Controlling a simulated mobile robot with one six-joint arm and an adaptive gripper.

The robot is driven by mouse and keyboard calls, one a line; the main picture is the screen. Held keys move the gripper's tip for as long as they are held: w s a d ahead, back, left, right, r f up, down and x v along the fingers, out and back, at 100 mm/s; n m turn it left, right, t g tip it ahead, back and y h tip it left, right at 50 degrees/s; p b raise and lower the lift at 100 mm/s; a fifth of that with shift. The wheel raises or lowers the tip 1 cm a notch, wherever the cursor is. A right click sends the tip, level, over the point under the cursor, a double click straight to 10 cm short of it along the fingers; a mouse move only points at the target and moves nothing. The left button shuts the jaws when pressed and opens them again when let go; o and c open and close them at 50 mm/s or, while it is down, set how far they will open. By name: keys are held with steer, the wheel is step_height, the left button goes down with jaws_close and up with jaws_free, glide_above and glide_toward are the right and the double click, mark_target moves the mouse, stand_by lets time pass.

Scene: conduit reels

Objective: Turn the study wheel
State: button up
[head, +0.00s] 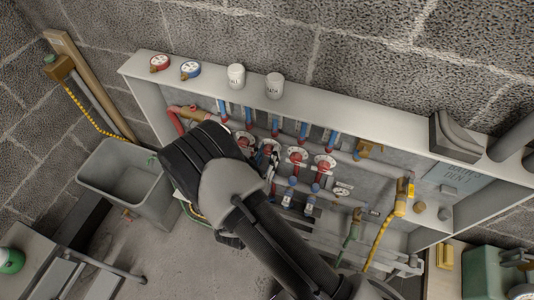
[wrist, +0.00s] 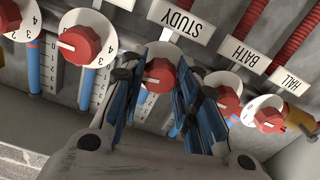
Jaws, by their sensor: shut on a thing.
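The study wheel (wrist: 160,73) is a red knob on a white dial, beside the upside-down STUDY label (wrist: 179,18) in the wrist view. My gripper (wrist: 163,86) is shut on this wheel, with one blue-and-black finger on each side of it. The fingers hide most of its dial, and I cannot read its setting. In the head view, my gripper (head: 264,158) is at the row of red wheels on the manifold, and my arm covers part of the row.
Other red wheels flank it closely: one to the left (wrist: 86,44), and those by the BATH label (wrist: 237,53) and HALL label (wrist: 284,78). The grey cabinet (head: 150,95) frames the manifold. A grey sink (head: 112,150) stands at left. Two white cups (head: 236,76) stand on top.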

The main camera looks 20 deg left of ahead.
steer(key=n+p, duration=0.1)
steer(key=n, duration=0.3)
steer(key=shift+n, duration=0.3)
steer(key=n+p, duration=0.1)
steer(key=n, duration=0.3)
steer(key=shift+n, duration=0.3)
steer(key=n, duration=0.3)
steer(key=shift+d+r+n+p, duration=0.1)
steer(key=shift+n+p, duration=0.2)
steer(key=n, duration=0.4)
steer(key=shift+n+p, duration=0.3)
steer(key=shift+p, duration=0.1)
steer(key=n, duration=0.3)
steer(key=shift+n, duration=0.3)
steer(key=n+p, duration=0.1)
steer(key=n, duration=0.3)
steer(key=shift+n, duration=0.3)
steer(key=n, duration=0.4)
steer(key=shift+r, duration=0.1)
steer(key=shift+n+p, duration=0.35)
steer(key=shift+n, duration=1.75)
